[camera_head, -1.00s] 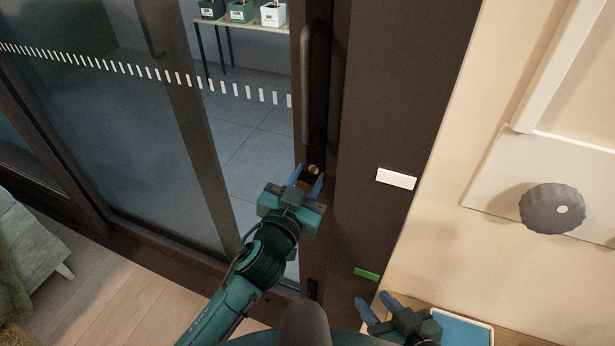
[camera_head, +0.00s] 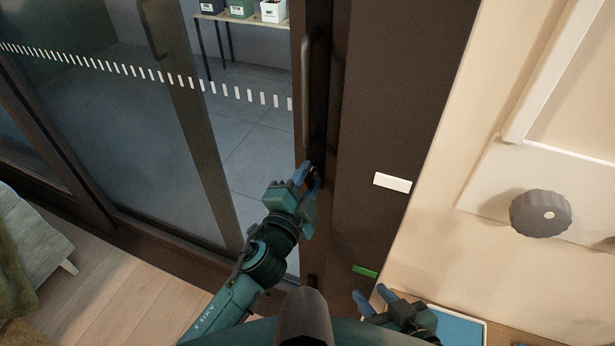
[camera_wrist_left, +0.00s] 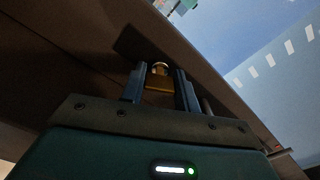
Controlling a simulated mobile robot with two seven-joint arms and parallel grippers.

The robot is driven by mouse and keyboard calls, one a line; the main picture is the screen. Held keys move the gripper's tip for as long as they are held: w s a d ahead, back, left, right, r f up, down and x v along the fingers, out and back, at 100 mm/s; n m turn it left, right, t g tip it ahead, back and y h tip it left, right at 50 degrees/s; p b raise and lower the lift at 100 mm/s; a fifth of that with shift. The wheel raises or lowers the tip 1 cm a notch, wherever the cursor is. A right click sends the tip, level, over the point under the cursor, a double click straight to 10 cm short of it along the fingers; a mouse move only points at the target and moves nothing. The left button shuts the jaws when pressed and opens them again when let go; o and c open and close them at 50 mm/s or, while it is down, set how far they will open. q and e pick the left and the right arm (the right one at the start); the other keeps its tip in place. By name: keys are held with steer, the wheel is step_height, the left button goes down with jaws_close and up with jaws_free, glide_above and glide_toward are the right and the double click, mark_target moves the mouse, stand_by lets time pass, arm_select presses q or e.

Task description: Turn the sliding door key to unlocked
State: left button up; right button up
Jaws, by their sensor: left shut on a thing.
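The sliding door (camera_head: 222,150) has a dark frame and a tall vertical handle (camera_head: 307,90). The brass key (camera_wrist_left: 159,76) sits on the door's edge below the handle. In the left wrist view it shows between the two blue fingers. My left gripper (camera_head: 310,177) is at the lock and shut on the key, its hand tilted. In the head view the fingers hide most of the key. I cannot tell how far the key is turned. My right gripper (camera_head: 374,299) is open and empty at the bottom, away from the door.
A dark panel (camera_head: 385,120) right of the door carries a white plate (camera_head: 392,182) and a green label (camera_head: 364,271). A blue-topped tray (camera_head: 460,329) lies near my right gripper.

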arm_select(q)
steer(key=m, duration=0.5)
steer(key=shift+r+m+p, duration=0.15)
steer(key=shift+m+p, duration=0.15)
steer(key=shift+p, duration=0.05)
stand_by(0.3)
steer(key=o, duration=1)
